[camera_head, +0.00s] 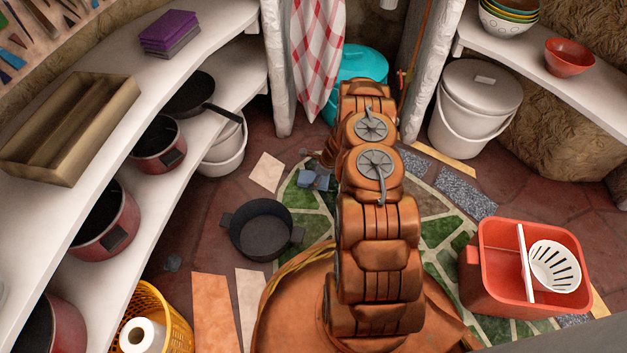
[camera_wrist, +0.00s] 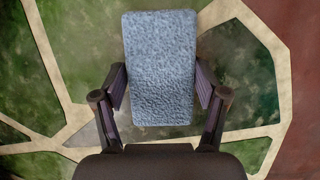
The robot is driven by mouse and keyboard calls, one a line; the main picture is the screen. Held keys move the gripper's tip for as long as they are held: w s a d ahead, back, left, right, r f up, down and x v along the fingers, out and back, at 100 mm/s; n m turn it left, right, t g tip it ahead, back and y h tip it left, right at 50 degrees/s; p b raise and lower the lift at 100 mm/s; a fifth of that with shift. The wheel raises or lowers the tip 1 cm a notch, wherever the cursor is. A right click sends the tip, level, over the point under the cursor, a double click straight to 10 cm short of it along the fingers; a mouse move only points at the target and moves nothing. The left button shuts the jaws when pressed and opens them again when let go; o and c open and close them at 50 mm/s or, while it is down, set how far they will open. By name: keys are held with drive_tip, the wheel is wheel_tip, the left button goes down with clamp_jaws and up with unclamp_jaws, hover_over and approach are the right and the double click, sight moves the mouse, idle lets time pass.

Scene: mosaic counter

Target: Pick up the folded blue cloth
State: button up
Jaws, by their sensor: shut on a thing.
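The folded blue cloth (camera_wrist: 160,50) is a fuzzy, light blue rectangular block in the wrist view, upright in the picture between my two fingers. My gripper (camera_wrist: 161,85) is shut on it, with one finger against each long side. In the head view the cloth (camera_head: 313,180) shows as a small blue patch left of my arm, over the green mosaic floor. My gripper there is small, dark and partly hidden by my arm. I cannot tell how far the cloth is above the floor.
A black pot (camera_head: 264,230) stands on the floor to the left. A red bucket (camera_head: 510,290) with a white basket (camera_head: 554,267) is at right. Shelves with pots line the left. A white lidded bin (camera_head: 474,110) and a turquoise bin (camera_head: 358,65) stand behind.

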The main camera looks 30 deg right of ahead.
sight(310, 177)
drive_tip(key=c, duration=0.5)
drive_tip(key=shift+r, duration=0.3)
wheel_tip(310, 177, up, 4)
drive_tip(key=p, duration=0.2)
drive_tip(key=shift+f+p, duration=0.15)
drive_tip(key=shift+p, duration=0.2)
drive_tip(key=s+a, duration=0.2)
drive_tip(key=s, duration=0.2)
drive_tip(key=s+a+p, duration=0.1)
drive_tip(key=s+a, duration=0.1)
drive_tip(key=s, duration=0.3)
drive_tip(key=s+a+p, duration=0.1)
drive_tip(key=s+a, duration=0.2)
drive_tip(key=s, duration=0.2)
drive_tip(key=shift+s+r, duration=0.1)
drive_tip(key=shift+r, duration=0.25)
drive_tip(key=shift+a, duration=0.1)
drive_tip(key=o, duration=0.7)
drive_tip(key=shift+c, duration=0.2)
drive_tip(key=c, duration=0.5)
